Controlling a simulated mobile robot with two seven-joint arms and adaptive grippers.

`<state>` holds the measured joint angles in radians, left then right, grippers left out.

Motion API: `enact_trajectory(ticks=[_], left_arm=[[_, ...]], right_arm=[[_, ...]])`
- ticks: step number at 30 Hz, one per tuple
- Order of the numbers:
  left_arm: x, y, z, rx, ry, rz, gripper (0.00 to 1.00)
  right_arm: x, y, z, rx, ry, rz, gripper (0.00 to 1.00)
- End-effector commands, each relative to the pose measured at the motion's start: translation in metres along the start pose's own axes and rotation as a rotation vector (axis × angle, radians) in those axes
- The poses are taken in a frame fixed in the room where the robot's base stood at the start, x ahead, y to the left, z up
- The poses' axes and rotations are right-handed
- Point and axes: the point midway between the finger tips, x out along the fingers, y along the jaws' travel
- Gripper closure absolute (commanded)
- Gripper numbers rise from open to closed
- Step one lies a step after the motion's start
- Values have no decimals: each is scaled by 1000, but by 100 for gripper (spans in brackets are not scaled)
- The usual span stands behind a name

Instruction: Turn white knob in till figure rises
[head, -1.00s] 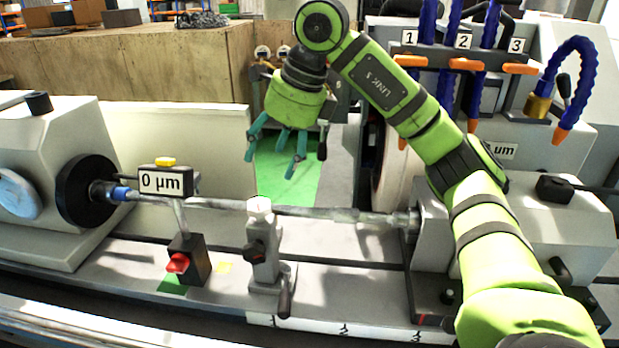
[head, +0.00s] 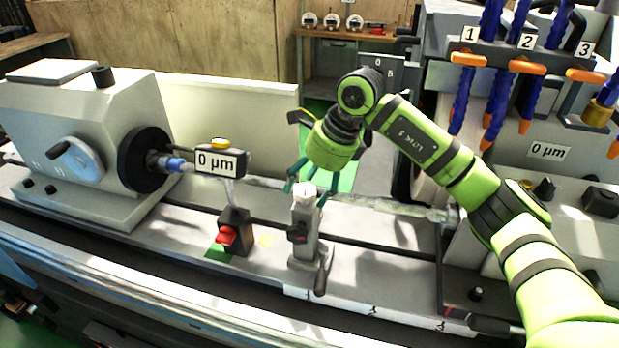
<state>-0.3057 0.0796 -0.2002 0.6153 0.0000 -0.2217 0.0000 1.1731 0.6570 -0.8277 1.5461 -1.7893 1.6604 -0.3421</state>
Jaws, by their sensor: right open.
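The white knob (head: 304,196) sits on top of a grey steady rest (head: 305,230) on the machine bed, in the middle of the head view. My right gripper (head: 306,186) is open, its teal fingers pointing down at the knob's top. Fingertips show on either side of the knob; I cannot tell whether they touch it. A gauge box (head: 220,161) left of the rest reads "0 µm". A long shaft (head: 380,203) runs behind the rest, partly hidden by it. My left gripper is not in view.
The gauge stands on a black base with a red knob (head: 227,235) close left of the rest. A headstock (head: 90,150) is at left. Numbered blue hoses (head: 490,75) with orange levers and a second "0 µm" label (head: 547,151) are at right.

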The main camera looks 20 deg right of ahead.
Motion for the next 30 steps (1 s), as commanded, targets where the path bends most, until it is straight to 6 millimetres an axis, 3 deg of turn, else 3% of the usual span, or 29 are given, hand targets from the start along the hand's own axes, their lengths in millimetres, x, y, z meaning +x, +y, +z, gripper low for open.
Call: enact_trajectory(ticks=[7,8,9,12,22,30], left_arm=[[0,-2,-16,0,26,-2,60],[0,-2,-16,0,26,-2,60],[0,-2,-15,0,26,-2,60],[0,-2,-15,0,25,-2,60],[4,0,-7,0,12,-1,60],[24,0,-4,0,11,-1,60]], right_arm=[[2,0,0,-1,0,0,32],[2,0,0,-1,0,0,36],[2,0,0,-1,0,0,52],[2,0,0,0,0,-1,86],[2,0,0,17,-3,-11,86],[4,0,0,140,-6,-65,86]])
